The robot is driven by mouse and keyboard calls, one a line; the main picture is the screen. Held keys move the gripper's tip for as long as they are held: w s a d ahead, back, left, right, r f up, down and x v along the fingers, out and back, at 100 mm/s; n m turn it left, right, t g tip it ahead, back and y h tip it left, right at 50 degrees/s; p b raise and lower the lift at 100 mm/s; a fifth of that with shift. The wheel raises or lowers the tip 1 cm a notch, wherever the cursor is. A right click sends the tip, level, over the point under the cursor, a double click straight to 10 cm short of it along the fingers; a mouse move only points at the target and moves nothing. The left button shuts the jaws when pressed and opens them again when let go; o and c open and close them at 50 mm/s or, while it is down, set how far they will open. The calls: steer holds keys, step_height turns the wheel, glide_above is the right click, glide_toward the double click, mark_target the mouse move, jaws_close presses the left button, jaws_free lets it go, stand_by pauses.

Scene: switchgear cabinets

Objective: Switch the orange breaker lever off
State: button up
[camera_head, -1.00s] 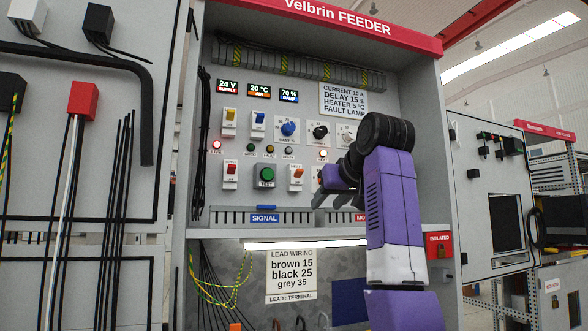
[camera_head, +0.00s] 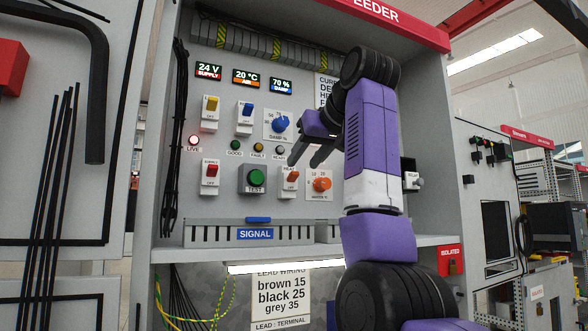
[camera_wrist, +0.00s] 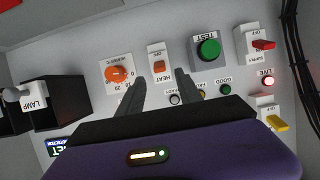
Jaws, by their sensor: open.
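The orange breaker lever (camera_head: 293,175) sits on a white breaker in the lower row of the panel, right of the green TEST button. In the wrist view, which is turned upside down, the orange lever (camera_wrist: 159,66) shows above a HEAT label. My gripper (camera_head: 303,164) is open and empty in front of the panel, close to this breaker. In the wrist view my gripper's two fingers (camera_wrist: 160,78) point toward the breaker, one on each side in the picture. I cannot tell whether they touch it.
An orange knob (camera_head: 322,184) sits just right of the breaker and the green TEST button (camera_head: 256,177) just left. A red-lever breaker (camera_head: 211,173) is further left. A slotted SIGNAL duct (camera_head: 215,234) runs below. A LAMP switch (camera_wrist: 35,97) juts out at one side.

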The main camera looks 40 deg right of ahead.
mark_target(295, 172)
steer(key=shift+p+x, duration=0.85)
steer(key=shift+x, duration=1.85)
jaws_close()
